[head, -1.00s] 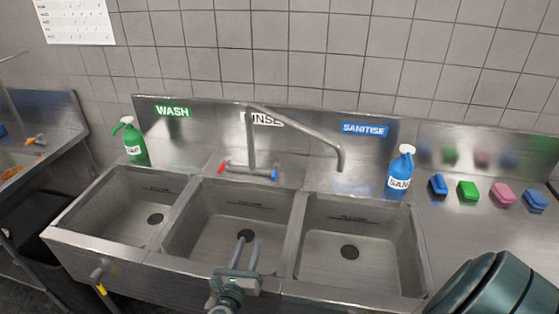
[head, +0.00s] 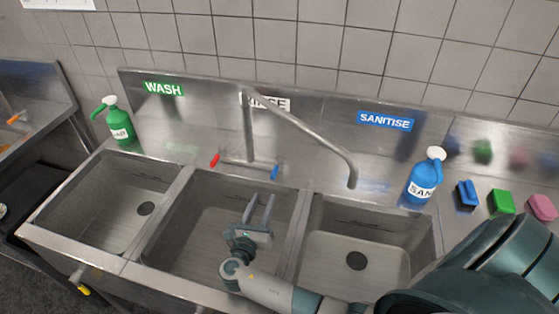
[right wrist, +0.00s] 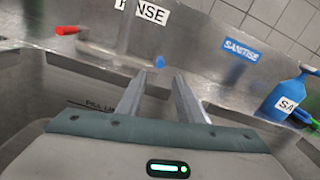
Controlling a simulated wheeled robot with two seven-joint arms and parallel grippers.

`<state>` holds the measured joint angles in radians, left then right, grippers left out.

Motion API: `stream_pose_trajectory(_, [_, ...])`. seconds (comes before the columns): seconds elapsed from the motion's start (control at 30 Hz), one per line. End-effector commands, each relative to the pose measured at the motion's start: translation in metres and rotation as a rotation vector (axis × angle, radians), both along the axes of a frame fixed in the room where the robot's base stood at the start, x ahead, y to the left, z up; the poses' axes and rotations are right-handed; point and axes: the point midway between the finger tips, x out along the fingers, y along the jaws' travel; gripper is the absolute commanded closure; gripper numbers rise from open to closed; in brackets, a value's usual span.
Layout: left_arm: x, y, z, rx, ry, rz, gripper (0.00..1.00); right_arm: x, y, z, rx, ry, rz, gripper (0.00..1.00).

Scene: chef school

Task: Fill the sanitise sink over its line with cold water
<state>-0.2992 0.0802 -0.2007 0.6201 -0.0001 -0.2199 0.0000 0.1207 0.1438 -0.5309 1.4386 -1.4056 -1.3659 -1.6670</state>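The sanitise sink (head: 318,246) is the right basin, under the blue SANITISE label (head: 385,121). Its floor looks bare, with a dark drain and a faint fill line on the back wall. The spout (head: 310,135) ends over the sanitise sink's back part; no water shows from it. The blue-tipped cold tap (head: 275,172) and red-tipped hot tap (head: 214,160) stand behind the rinse sink. My right gripper (head: 262,208) is open and empty over the rinse sink (head: 185,240), in front of and below the cold tap. The cold tap shows beyond the fingers in the right wrist view (right wrist: 160,62). My left gripper is out of view.
A blue SANI bottle (head: 422,180) stands right of the spout, and a green SOAP bottle (head: 118,125) at the far left. Blue, green and pink sponges (head: 502,202) lie on the right ledge. The wash sink (head: 110,200) looks empty.

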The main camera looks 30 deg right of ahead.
Motion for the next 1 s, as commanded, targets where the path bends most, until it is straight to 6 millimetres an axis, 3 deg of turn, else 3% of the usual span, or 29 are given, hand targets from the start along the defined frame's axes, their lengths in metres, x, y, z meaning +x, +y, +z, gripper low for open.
stream_pose_trajectory(0.37, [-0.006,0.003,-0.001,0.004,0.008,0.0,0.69,0.001,-0.002,0.0,0.0,0.0,0.0,0.67])
stream_pose_trajectory(0.57, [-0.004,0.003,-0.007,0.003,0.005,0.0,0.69,0.01,-0.012,-0.001,-0.002,-0.001,-0.001,0.67])
stream_pose_trajectory(1.0, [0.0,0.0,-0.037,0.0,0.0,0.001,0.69,0.055,-0.065,-0.004,-0.003,-0.002,-0.001,0.67])
